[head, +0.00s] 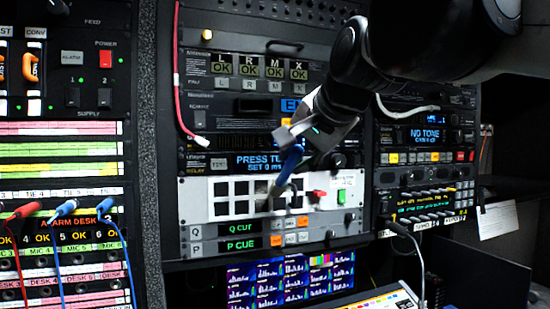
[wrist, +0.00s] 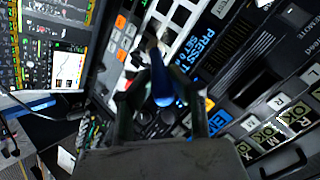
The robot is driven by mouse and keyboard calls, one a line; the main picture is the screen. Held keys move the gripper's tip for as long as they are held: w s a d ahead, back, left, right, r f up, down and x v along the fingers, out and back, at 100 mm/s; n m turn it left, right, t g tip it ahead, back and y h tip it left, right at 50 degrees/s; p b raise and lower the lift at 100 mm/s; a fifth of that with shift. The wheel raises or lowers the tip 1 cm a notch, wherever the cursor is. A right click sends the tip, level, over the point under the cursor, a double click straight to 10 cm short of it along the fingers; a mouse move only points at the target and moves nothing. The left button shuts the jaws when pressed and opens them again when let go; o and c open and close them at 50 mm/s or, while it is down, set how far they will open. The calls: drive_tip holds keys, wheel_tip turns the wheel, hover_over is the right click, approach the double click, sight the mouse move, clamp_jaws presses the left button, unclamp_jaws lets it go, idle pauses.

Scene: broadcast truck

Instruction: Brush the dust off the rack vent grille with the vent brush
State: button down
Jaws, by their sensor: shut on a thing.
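The vent brush (head: 290,163) has a blue handle and points down and to the left from my gripper (head: 299,138). Its pale tip is in front of or against the white panel with dark square openings, which looks like the rack vent grille (head: 222,212). I cannot tell whether the tip touches it. In the wrist view, the blue handle (wrist: 161,82) stands between the two fingers of my gripper (wrist: 163,108), which are shut on it. The white grille (wrist: 152,25) shows beyond the brush there. Dust on the grille is too small to make out.
A red button (head: 319,194) and a green button (head: 341,196) sit right of the grille. The PRESS TEST display (head: 262,162) is just above it, Q CUE and P CUE rows (head: 243,228) below. A pink cable (head: 178,80) hangs at the left. A gooseneck (head: 412,240) rises at lower right.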

drive_tip(key=shift+s+d, duration=0.2)
drive_tip(key=shift+s, duration=0.55)
drive_tip(key=shift+s+d, duration=0.25)
drive_tip(key=shift+s, duration=0.5)
drive_tip(key=shift+s+d, duration=0.2)
drive_tip(key=shift+s, duration=0.65)
drive_tip(key=s, duration=0.1)
drive_tip(key=s+d, duration=0.1)
drive_tip(key=shift+s, duration=0.3)
